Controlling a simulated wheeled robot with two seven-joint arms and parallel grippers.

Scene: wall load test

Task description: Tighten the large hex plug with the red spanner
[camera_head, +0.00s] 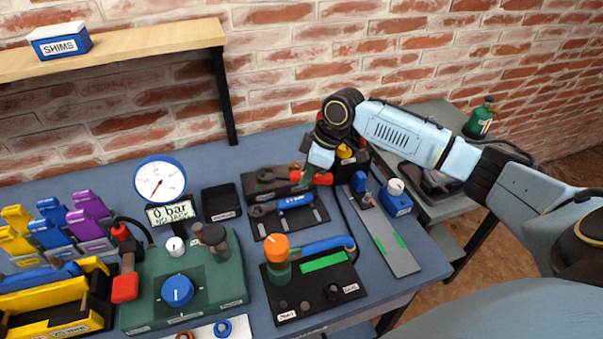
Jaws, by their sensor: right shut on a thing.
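The red spanner (323,179) lies along the back of a black tool tray (322,213), its grey jaw end to the left. My right gripper (312,172) comes down from above, shut on the red spanner near its handle; the fingertips are small and partly hidden. I cannot tell whether the spanner is lifted off the tray. I cannot pick out the large hex plug with certainty. My left gripper is not in view.
A blue spanner (292,202) lies in front of the red one. A black base with an orange-capped part (276,246) stands nearer. Left are a green block with a blue knob (177,290) and a gauge (159,182) reading 0 bar. A grey strip (392,250) lies right.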

